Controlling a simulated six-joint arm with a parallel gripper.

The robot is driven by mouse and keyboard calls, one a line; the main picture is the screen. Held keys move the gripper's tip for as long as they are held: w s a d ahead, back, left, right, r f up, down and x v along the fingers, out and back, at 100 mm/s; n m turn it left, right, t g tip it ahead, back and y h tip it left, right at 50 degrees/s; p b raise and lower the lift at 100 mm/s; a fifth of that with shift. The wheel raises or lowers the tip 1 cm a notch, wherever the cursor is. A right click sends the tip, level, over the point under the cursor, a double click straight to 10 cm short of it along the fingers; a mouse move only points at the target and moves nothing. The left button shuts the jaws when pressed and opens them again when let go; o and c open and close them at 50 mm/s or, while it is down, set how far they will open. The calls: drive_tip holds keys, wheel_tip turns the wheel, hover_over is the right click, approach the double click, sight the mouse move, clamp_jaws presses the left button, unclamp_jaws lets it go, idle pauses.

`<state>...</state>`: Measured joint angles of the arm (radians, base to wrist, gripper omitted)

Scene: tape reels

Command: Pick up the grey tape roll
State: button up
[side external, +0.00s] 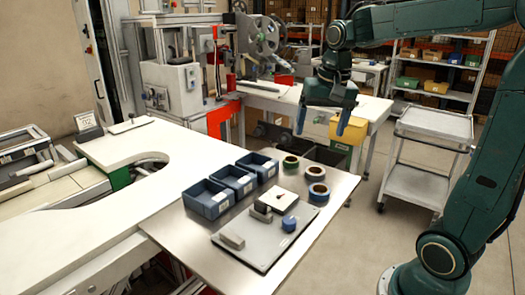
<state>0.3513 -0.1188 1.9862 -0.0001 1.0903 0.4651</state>
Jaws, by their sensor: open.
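Several tape rolls stand on the metal table (335,215): a dark green one (290,163), one with a brown core (315,172), and a blue one (319,192). A small blue roll (289,225) sits on the grey tray. I cannot make out for sure which roll is grey. My gripper (320,132) hangs above and behind the rolls, pointing down, its two blue fingers spread wide. Nothing shows between the fingers, and it is clear of every roll.
Three blue bins (207,200) stand in a row left of the rolls. A grey tray (265,245) holds a grey block (232,240), a white square piece (287,198) and a dark piece (262,214). A white cart (435,125) stands right.

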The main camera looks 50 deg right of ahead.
drive_tip(key=w+d+f+m+g, duration=0.1)
drive_tip(key=w+d+f+m, duration=0.1)
drive_tip(key=d, duration=0.3)
drive_tip(key=w+d+f+m+g, duration=0.1)
drive_tip(key=w+d+f+m, duration=0.1)
drive_tip(key=d, duration=0.4)
drive_tip(key=shift+w+d+f+m+y, duration=0.25)
drive_tip(key=shift+w+m+y, duration=0.2)
drive_tip(key=shift+m, duration=0.35)
drive_tip(key=shift+a+f, duration=0.1)
drive_tip(key=shift+f, duration=4.25)
drive_tip(key=shift+w+f, duration=0.15)
drive_tip(key=shift+f, duration=2.45)
drive_tip(key=c, duration=1.1)
